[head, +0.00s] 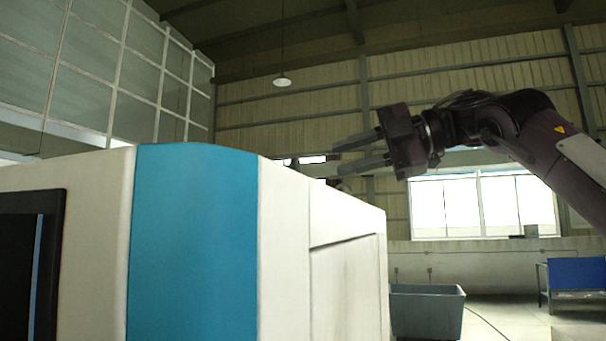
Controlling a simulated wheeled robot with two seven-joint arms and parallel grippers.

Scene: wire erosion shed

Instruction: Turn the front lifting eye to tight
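A large white machine housing with a blue panel (195,240) fills the lower left and middle of the head view. Two small dark shapes stand at its top edge, one farther left (294,164) and one farther right (339,184). They may be lifting eyes, but they are too small to tell, and I cannot tell which is the front one. My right gripper (338,157) reaches in from the right above the top edge, near the right-hand shape. Its two fingers point left, are apart, and hold nothing visible. My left gripper is not in view.
A grey bin (427,312) stands on the floor right of the machine. A blue-topped bench (577,275) is farther right. A lamp (282,81) hangs from the roof. The air above the machine and left of my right gripper is clear.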

